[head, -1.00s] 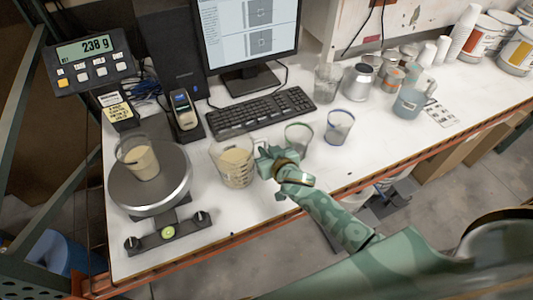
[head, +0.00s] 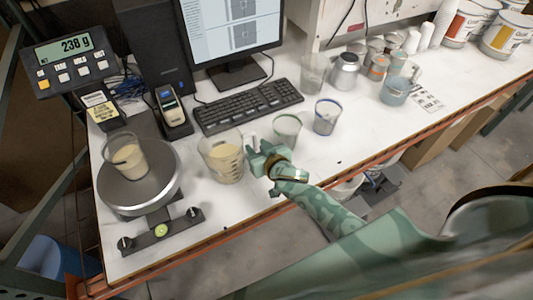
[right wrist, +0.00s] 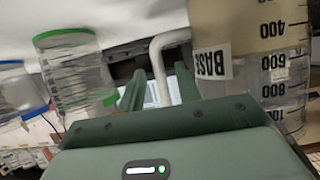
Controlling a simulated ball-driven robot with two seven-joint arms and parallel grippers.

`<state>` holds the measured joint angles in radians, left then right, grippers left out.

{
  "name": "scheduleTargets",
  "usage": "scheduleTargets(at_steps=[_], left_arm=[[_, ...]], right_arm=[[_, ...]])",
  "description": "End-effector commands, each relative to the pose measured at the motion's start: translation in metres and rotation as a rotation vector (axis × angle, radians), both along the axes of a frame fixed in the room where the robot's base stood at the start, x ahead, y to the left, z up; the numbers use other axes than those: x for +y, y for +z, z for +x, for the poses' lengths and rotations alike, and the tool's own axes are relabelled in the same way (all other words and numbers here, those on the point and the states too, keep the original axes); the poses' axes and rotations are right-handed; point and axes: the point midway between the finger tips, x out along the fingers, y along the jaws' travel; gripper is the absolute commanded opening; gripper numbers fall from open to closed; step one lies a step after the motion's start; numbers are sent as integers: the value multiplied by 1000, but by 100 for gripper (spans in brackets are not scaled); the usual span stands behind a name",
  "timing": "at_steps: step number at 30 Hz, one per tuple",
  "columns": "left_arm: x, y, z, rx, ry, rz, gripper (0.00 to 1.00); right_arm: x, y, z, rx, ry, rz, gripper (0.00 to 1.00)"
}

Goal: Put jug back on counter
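The jug (head: 222,165) is a clear measuring jug with cream liquid inside. It stands upright on the white counter (head: 300,165), right of the scale. In the right wrist view the jug (right wrist: 258,55) fills the right side, with a BASE label and volume marks. My right gripper (head: 260,160) is at the jug's handle side. In the wrist view its fingers (right wrist: 158,95) are apart, with the pale handle (right wrist: 158,60) between them and gaps visible on both sides. The liquid's exact level is hard to tell. My left gripper is not in view.
A scale (head: 140,190) holds a clear cup (head: 127,157) of cream liquid; its display (head: 62,48) reads 238 g. Empty green-rimmed (head: 287,130) and blue-rimmed (head: 326,117) cups stand close right of my gripper. A keyboard (head: 247,106) lies behind. The front counter strip is bare.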

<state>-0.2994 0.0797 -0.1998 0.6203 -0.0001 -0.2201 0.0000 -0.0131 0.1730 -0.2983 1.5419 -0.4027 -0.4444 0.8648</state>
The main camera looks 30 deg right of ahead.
Motion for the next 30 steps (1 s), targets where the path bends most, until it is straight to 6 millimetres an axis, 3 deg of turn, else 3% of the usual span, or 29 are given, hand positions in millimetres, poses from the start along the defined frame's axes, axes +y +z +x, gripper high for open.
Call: scheduleTargets(at_steps=[6,13,30], left_arm=[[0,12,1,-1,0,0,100],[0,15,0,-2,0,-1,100],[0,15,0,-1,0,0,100]], right_arm=[[-2,22,-50,1,-1,2,34],[-3,36,-86,1,-1,2,34],[-4,40,-93,-1,-1,1,34]])
